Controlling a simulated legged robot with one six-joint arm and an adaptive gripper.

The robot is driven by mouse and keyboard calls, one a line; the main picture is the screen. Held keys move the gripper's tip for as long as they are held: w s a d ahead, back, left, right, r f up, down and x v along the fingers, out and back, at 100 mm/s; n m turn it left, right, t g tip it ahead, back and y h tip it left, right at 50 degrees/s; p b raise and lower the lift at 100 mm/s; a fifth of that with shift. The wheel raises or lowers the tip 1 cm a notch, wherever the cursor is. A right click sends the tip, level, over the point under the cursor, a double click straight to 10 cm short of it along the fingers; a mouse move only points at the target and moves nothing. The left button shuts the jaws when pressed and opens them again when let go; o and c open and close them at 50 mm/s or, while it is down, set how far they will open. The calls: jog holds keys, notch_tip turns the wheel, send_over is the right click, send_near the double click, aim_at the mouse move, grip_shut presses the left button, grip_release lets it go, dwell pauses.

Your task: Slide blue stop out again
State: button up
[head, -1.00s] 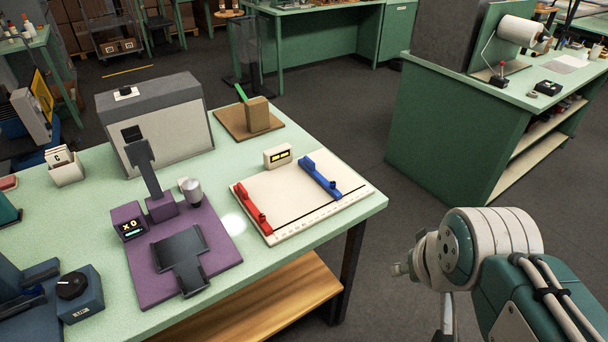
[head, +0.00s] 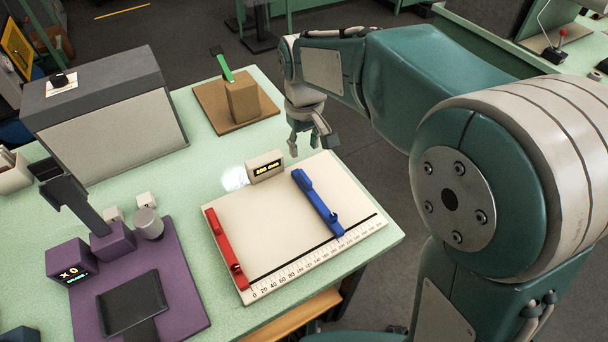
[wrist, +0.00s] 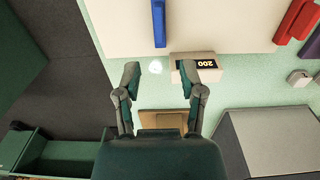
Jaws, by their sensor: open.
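The blue stop (head: 318,203) is a long bar lying across the cream measuring board (head: 270,222), toward its right side. The red stop (head: 226,250) lies along the board's left edge. In the wrist view the blue stop (wrist: 159,25) shows its end at the top centre, ahead of my fingers, and the red stop (wrist: 293,20) is at the upper right. My gripper (head: 311,138) is open and empty beyond the board's far edge. In the wrist view my gripper (wrist: 160,72) has its fingers spread, apart from the blue stop.
A small display box (head: 265,167) stands at the board's far edge; it also shows close to my right finger in the wrist view (wrist: 198,66). A brown block on a wooden base (head: 243,98) stands behind. A purple device base (head: 180,300) and grey box (head: 110,125) are left.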

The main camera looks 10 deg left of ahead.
aim_at(305, 176)
notch_tip(305, 176, down, 11)
jog(key=shift+r, duration=0.15)
jog(key=shift+d, duration=0.1)
grip_shut()
